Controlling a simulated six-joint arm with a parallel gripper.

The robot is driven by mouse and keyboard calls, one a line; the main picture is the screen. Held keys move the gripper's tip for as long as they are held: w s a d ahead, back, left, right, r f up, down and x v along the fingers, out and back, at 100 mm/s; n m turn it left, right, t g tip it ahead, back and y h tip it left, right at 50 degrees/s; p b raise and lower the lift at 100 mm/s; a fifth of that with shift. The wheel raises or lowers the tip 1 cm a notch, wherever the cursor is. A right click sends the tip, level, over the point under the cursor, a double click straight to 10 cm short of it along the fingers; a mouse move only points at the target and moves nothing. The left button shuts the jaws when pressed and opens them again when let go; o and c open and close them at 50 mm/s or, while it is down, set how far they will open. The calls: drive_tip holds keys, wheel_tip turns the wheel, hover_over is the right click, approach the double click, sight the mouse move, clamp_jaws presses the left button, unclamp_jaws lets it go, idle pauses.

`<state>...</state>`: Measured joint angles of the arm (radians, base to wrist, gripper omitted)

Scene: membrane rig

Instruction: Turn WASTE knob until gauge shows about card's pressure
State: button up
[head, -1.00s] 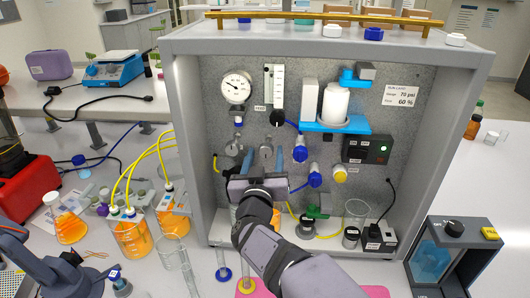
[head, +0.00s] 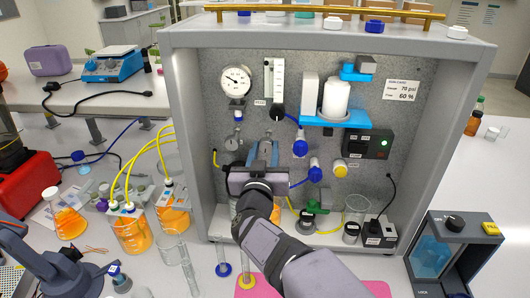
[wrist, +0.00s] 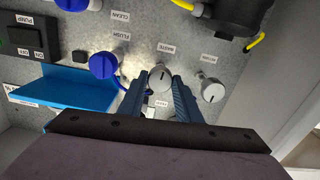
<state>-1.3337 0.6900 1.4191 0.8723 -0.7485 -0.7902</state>
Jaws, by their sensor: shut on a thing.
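The WASTE knob (wrist: 159,78) is a round silver knob with a dark line on its face; its label (wrist: 167,50) reads upside down in the wrist view. My gripper (wrist: 159,85) is shut on it, one blue finger at each side. In the head view my gripper (head: 264,152) is up against the panel and mostly hides the knob. The round white gauge (head: 236,82) is at the panel's upper left; its needle points left and slightly up, its numbers too small to read. The card (head: 402,90) at the upper right says 70 psi and 60 %.
Another silver knob (wrist: 212,90) is close beside my fingers, and a blue knob (wrist: 103,65) is on the other side. The flow tube (head: 278,80) stands right of the gauge. A blue shelf (head: 338,120) juts from the panel. The rig's frame (head: 185,150) encloses the panel.

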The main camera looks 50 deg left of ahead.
drive_tip(key=m+b, duration=0.2)
drive_tip(key=m, duration=0.1)
drive_tip(key=shift+f, duration=0.25)
drive_tip(key=m+b, duration=0.3)
drive_tip(key=m, duration=0.1)
drive_tip(key=shift+m+b, duration=0.3)
drive_tip(key=m+b, duration=0.2)
drive_tip(key=m, duration=0.1)
drive_tip(key=shift+m, duration=0.3)
drive_tip(key=shift+r+m+b, duration=0.15)
drive_tip(key=shift+m+b, duration=0.9)
drive_tip(key=shift+m, duration=0.75)
drive_tip(key=o, duration=1.1)
drive_tip(key=shift+s+d, duration=0.1)
